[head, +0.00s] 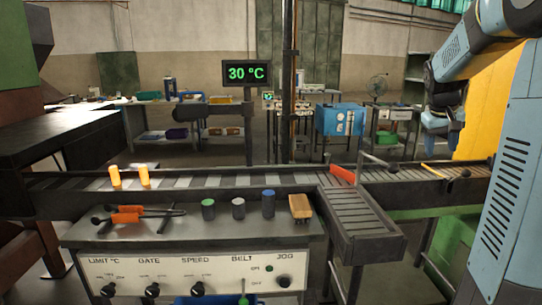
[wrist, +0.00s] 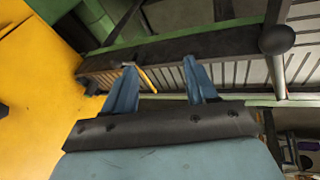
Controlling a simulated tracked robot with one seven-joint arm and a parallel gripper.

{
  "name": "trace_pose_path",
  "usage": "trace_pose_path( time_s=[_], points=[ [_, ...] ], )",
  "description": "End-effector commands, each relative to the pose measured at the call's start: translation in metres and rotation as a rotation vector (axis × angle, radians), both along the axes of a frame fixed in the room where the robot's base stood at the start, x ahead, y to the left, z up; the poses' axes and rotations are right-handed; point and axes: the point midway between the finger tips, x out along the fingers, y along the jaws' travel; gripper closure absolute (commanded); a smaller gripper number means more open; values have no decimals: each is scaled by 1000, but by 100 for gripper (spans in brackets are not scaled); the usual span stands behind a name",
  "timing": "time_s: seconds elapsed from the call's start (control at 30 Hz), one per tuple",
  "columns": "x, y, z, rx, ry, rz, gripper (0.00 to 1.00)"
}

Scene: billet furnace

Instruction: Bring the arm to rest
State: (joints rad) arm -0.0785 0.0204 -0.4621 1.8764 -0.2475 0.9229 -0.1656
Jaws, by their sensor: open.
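My arm, blue and dark grey, is raised at the right side of the head view. My gripper (head: 441,141) hangs at its lower end, above the right part of the conveyor (head: 392,176). In the wrist view my gripper (wrist: 165,82) shows two blue fingers apart with nothing between them. Beyond the fingers lie the dark conveyor edge (wrist: 185,45) and a thin yellow-orange rod (wrist: 149,80). The rod also shows in the head view (head: 434,171), below the gripper.
A control panel (head: 190,275) with knobs stands in front. On its top are three capped cylinders, a wooden block (head: 300,207) and orange-handled tongs (head: 127,214). A display (head: 246,73) reads 30 °C. An orange gate (head: 342,174) crosses the belt.

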Motion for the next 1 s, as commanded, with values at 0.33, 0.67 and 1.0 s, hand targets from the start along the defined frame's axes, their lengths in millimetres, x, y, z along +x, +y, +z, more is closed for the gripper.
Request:
trace_pose_path(
  time_s=[0.33,0.67,1.0],
  points=[
    [-79,89,12,150,-103,57,43],
    [-161,166,8,236,-174,115,43],
    [-242,226,-18,271,-227,160,43]
  ],
)
